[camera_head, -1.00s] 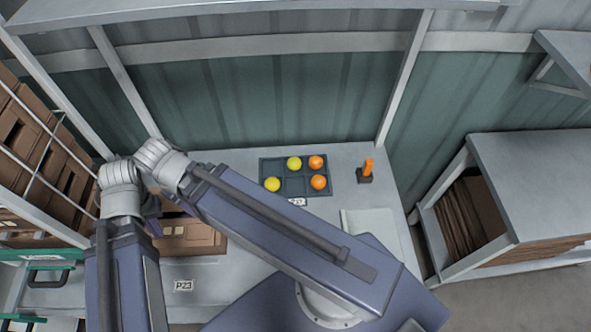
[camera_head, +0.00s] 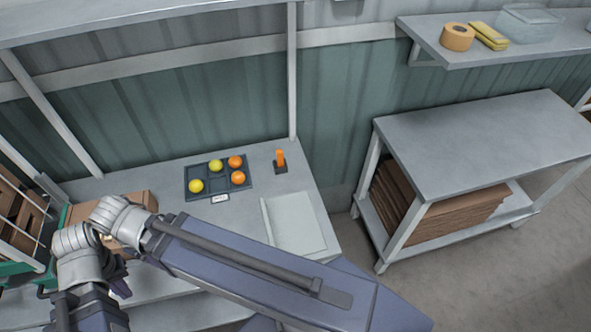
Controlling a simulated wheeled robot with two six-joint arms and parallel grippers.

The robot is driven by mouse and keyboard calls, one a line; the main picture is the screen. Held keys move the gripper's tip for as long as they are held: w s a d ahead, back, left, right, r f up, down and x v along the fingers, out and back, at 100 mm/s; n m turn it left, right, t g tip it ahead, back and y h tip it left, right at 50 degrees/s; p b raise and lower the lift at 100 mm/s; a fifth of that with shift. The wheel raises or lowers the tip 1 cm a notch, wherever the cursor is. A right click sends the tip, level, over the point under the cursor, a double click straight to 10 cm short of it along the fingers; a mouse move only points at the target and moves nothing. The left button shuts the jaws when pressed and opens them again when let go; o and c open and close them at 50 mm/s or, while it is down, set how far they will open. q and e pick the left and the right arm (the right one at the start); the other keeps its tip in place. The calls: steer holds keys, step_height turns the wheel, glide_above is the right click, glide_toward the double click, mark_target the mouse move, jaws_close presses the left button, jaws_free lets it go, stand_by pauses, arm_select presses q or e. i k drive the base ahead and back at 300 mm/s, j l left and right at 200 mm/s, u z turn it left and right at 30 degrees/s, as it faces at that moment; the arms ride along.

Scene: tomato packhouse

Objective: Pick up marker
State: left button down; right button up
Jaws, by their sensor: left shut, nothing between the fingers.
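An orange upright piece, which looks like the marker (camera_head: 281,157), stands in a small dark holder (camera_head: 281,169) at the back right of the grey worktable (camera_head: 160,172). Its fine details are too small to tell. My left gripper (camera_head: 118,284) is at the lower left, mostly hidden behind my own arm links; what shows of it is dark. It is shut and empty, well to the left of the marker and apart from it. My right gripper is not in view.
A dark sectioned tray (camera_head: 215,185) holds yellow and orange tomatoes left of the marker. A pale sheet (camera_head: 293,222) lies in front of it. A cardboard box (camera_head: 133,203) sits left. A side table (camera_head: 480,135) and a shelf with tape (camera_head: 457,37) stand right.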

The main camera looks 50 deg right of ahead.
mark_target(279, 153)
steer(key=j, duration=0.45)
steer(key=i+j, duration=0.15)
steer(key=j, duration=0.15)
steer(key=i+j, duration=0.1)
steer(key=j, duration=0.2)
steer(key=i+j, duration=0.15)
steer(key=j, duration=0.15)
steer(key=z, duration=1.7)
steer(key=i+l+z, duration=0.1)
steer(key=i+z, duration=0.25)
steer(key=z, duration=0.15)
steer(key=i, duration=0.6)
steer(key=k, duration=0.4)
